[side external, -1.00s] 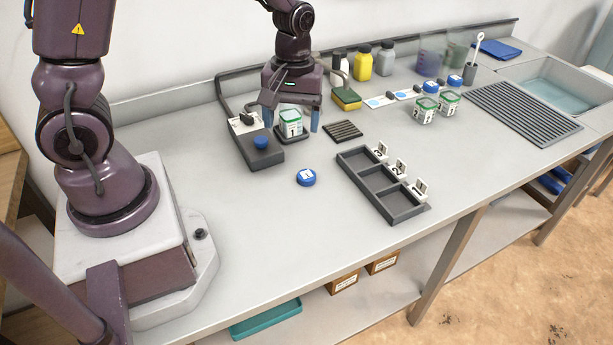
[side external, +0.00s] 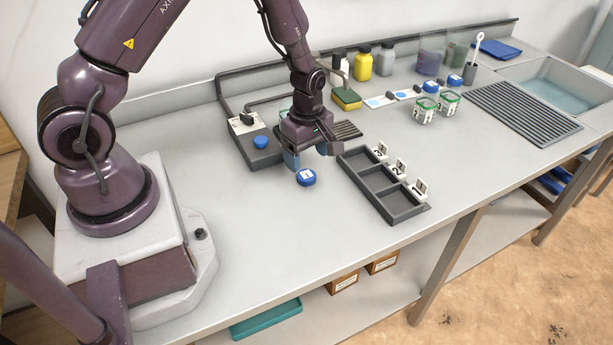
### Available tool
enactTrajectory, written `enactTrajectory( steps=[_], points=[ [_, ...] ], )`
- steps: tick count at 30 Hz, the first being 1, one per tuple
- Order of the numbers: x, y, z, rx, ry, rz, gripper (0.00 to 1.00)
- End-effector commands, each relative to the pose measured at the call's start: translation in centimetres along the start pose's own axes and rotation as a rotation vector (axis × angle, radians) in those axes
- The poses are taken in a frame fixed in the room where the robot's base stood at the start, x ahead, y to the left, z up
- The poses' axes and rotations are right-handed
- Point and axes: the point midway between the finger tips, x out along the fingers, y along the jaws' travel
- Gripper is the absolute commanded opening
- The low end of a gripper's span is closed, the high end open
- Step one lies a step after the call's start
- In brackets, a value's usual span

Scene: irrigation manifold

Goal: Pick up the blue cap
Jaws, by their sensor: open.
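Exact height over the worktop is hard to tell.
A black three-compartment tray (side external: 372,174) is to the right. The worktop in front of the cap is clear.

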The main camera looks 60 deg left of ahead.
Motion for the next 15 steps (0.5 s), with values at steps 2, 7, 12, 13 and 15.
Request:
enactTrajectory(
  steps=[2, 7, 12, 13, 15],
  points=[
    [0.4, 0.0, -0.1, 0.0, 0.0, 0.0, 0.74],
    [2.6, -0.1, -0.3, -0.001, -0.001, -0.003, 0.74],
    [4.9, 0.0, -0.4, 0.0, 0.0, -0.002, 0.74],
    [5.1, 0.0, -0.4, 0.0, 0.0, -0.001, 0.74],
    [5.4, 0.0, -0.4, 0.0, 0.0, 0.0, 0.74]
  ],
)
